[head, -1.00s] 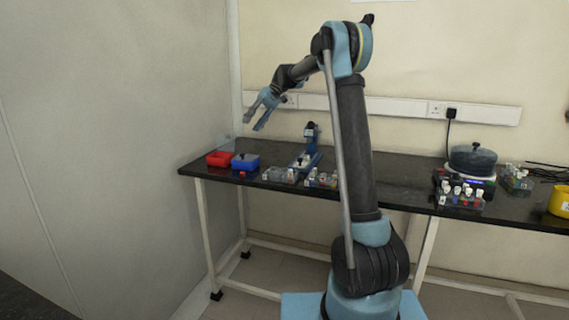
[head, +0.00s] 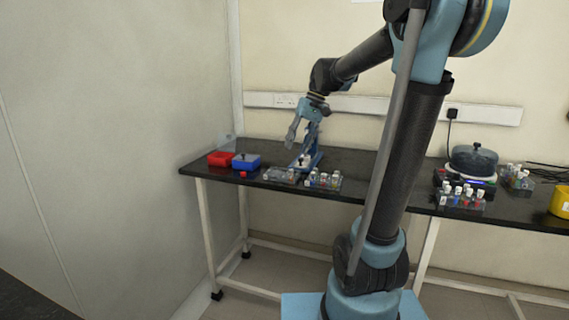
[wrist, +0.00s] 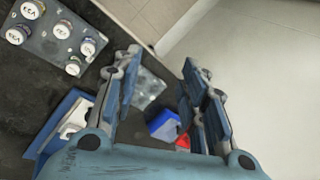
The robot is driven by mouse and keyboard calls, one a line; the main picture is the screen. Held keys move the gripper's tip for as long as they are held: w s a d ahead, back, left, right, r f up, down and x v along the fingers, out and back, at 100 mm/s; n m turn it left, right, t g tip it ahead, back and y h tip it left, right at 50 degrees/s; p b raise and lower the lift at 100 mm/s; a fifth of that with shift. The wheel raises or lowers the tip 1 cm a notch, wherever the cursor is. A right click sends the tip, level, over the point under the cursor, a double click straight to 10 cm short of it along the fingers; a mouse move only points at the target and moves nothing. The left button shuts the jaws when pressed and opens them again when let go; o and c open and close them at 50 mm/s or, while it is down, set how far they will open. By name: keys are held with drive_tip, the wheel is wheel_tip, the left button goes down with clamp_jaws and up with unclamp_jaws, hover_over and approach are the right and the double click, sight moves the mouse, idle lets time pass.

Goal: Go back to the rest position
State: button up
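My gripper (head: 303,130) hangs above the left part of the dark bench, close in the picture to the blue stand. In the wrist view its two fingers (wrist: 155,90) are spread apart with nothing between them that they touch. My arm reaches from its base at the lower middle, up and over to the left.
The black bench (head: 350,165) holds a red box (head: 220,158), a blue box (head: 246,161), a blue stand (head: 313,156), and vial racks (head: 323,181). Farther right are another rack (head: 460,199), a dark pot-like vessel (head: 474,158) and a yellow container (head: 561,203). A wall stands at left.

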drive_tip(key=s+d+f+m+t+h, duration=0.1)
drive_tip(key=s+d+f+h, duration=0.1)
drive_tip(key=s+d+f, duration=0.5)
drive_tip(key=s+d+f+m+t+h, duration=0.1)
drive_tip(key=s+d+f, duration=0.6)
drive_tip(key=s+f, duration=0.7)
drive_tip(key=shift+s+d+m+t+h, duration=0.25)
drive_tip(key=shift+s+t+h, duration=0.25)
drive_tip(key=shift+s+t, duration=0.3)
drive_tip(key=shift+w+f, duration=0.2)
drive_tip(key=shift+w, duration=0.15)
